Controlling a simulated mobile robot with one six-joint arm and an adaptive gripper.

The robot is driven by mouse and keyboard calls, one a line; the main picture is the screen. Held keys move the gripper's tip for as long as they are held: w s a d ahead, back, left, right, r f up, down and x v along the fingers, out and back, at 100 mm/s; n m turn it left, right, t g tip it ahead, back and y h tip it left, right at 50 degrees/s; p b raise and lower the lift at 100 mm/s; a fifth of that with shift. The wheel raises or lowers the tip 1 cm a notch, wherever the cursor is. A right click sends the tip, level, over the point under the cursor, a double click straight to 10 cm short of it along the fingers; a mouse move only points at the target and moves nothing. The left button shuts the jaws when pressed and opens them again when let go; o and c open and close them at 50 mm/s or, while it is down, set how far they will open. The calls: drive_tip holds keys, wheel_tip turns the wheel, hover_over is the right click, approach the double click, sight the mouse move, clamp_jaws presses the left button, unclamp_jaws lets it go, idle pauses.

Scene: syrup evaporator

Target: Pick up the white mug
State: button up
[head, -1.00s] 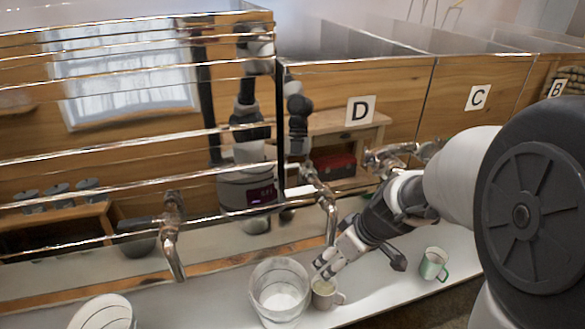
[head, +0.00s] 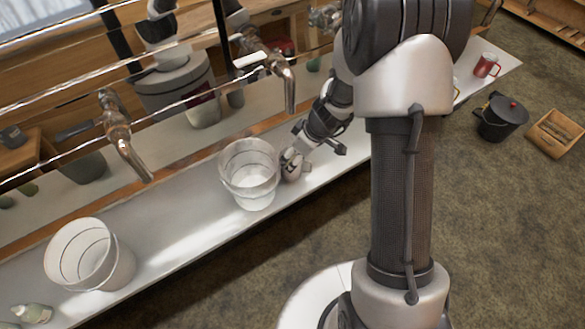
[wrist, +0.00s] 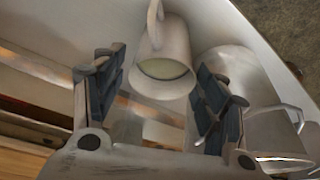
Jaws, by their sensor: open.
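The white mug (head: 293,172), off-white in this light, stands on the long pale shelf (head: 195,250), just right of a clear pail (head: 247,185). My gripper (head: 294,155) is right at the mug and partly covers it. In the wrist view my gripper (wrist: 160,68) is open, with one dark finger on each side of the mug (wrist: 164,52). The mug's round rim faces the wrist camera and its handle points to the top of the picture. I cannot tell whether either finger touches it.
Metal taps (head: 118,125) hang above the shelf, and another pail (head: 88,258) stands at left. A red mug (head: 486,66) stands at the far right end. A black pot (head: 500,118) is on the floor.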

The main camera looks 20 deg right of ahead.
sight(288, 162)
drive_tip(key=x, duration=0.3)
drive_tip(key=b+x, duration=0.1)
drive_tip(key=x, duration=0.2)
drive_tip(key=shift+a+r, duration=0.1)
drive_tip(key=shift+a, duration=0.15)
drive_tip(key=shift+c, duration=0.2)
drive_tip(key=shift+r, duration=0.1)
drive_tip(key=c, duration=1.2)
